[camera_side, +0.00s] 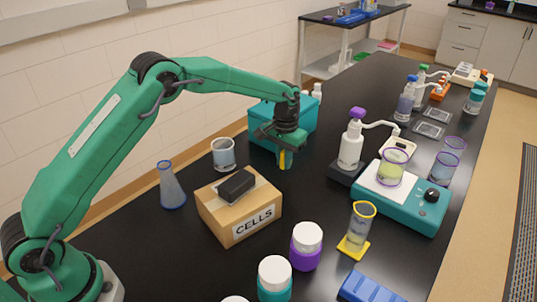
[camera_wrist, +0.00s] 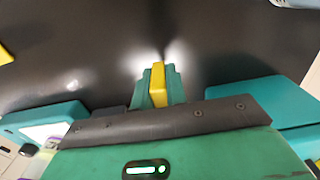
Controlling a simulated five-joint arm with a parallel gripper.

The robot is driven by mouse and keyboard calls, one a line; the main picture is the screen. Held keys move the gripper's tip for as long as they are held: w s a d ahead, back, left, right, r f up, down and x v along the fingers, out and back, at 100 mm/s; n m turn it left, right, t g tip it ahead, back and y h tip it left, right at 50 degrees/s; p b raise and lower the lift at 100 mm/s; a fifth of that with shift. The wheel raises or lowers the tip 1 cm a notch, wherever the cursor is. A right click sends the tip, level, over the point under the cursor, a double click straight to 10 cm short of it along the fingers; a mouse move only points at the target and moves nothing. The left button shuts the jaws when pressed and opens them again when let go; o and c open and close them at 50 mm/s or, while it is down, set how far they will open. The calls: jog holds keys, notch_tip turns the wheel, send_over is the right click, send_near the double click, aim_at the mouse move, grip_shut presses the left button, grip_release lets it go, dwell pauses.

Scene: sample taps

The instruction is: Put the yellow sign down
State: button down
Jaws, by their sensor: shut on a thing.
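My gripper (camera_side: 286,158) points down over the black bench, in front of the teal box. Its green fingers are shut on the yellow sign (camera_side: 283,160), which shows as a narrow yellow strip between them. In the wrist view the sign (camera_wrist: 158,80) stands between the two fingertips (camera_wrist: 157,86), with its top edge sticking out past them. Its face is mostly hidden by the fingers. I cannot tell whether its lower edge touches the bench.
A teal box (camera_side: 262,121) stands close behind my gripper. A beaker (camera_side: 223,155), flask (camera_side: 171,190) and CELLS carton (camera_side: 228,214) are left. A purple-capped bottle (camera_side: 350,150), teal balance (camera_side: 405,207) and yellow-rimmed cylinder (camera_side: 359,232) are right. Bare bench (camera_side: 300,198) lies between.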

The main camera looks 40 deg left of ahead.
jog(key=shift+f, duration=2)
jog(key=shift+f, duration=0.1)
jog(key=c, duration=1.4)
grip_release()
notch_tip(320, 180, up, 12)
jog(key=shift+f, duration=0.1)
jog(key=shift+r, duration=0.2)
